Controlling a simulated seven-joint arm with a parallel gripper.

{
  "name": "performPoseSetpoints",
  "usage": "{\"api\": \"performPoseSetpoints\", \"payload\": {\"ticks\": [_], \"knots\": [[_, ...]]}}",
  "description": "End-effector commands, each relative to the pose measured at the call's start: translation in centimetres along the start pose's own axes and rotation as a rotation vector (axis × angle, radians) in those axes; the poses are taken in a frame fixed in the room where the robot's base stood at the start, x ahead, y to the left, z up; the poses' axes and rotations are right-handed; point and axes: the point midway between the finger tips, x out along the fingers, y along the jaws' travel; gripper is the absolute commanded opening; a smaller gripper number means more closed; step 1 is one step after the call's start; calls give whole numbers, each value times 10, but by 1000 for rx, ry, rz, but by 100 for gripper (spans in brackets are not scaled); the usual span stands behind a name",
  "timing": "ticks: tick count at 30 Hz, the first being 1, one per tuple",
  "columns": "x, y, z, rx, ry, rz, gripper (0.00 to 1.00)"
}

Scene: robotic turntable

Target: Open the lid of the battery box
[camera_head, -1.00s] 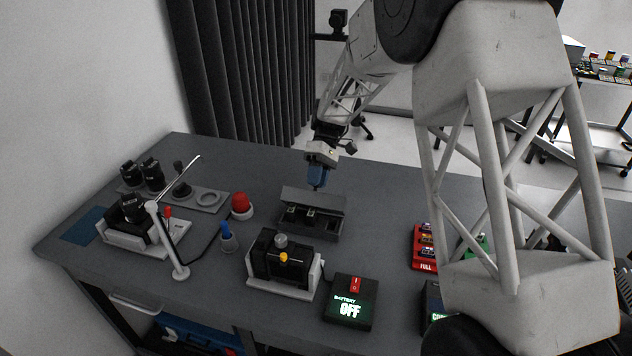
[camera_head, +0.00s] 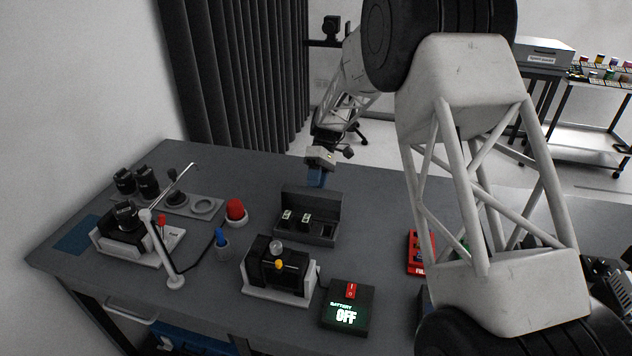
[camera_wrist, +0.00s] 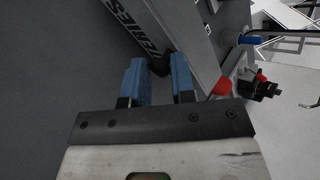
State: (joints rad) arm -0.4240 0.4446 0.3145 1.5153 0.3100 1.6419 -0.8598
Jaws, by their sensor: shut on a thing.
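The battery box (camera_head: 325,240) is a dark grey box on the table, in the middle of the head view. Its lid (camera_head: 325,204) stands raised at the back edge, near upright. Two small pale-topped batteries (camera_head: 306,217) show inside. My gripper (camera_head: 317,178) is behind the top of the lid, with blue fingers. In the wrist view, the lid (camera_wrist: 137,22) carries dark lettering, partly cut off. There my gripper (camera_wrist: 162,80) has its fingers either side of a black knob (camera_wrist: 160,64) on the lid and is shut on it. The knob is hidden in the head view.
A black device (camera_head: 277,272) in a white holder and a battery switch box reading OFF (camera_head: 347,307) stand in front. A red dome (camera_head: 236,211), a blue-topped piece (camera_head: 221,240) and a lamp-like arm (camera_head: 165,245) are left. A red box (camera_head: 420,252) is right.

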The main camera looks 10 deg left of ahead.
Motion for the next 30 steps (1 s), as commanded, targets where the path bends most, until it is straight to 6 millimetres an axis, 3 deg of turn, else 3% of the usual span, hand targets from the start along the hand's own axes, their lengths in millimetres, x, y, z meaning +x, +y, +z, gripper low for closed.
{"api": "performPoseSetpoints", "payload": {"ticks": [1, 12, 13, 17, 30], "knots": [[12, 6, -1, 5, -11, -11, 0], [15, 7, -2, 6, -14, -14, 0], [15, 7, -2, 6, -14, -14, 27], [15, 7, -2, 6, -14, -14, 47], [12, 6, -4, 5, -13, -13, 48]]}}
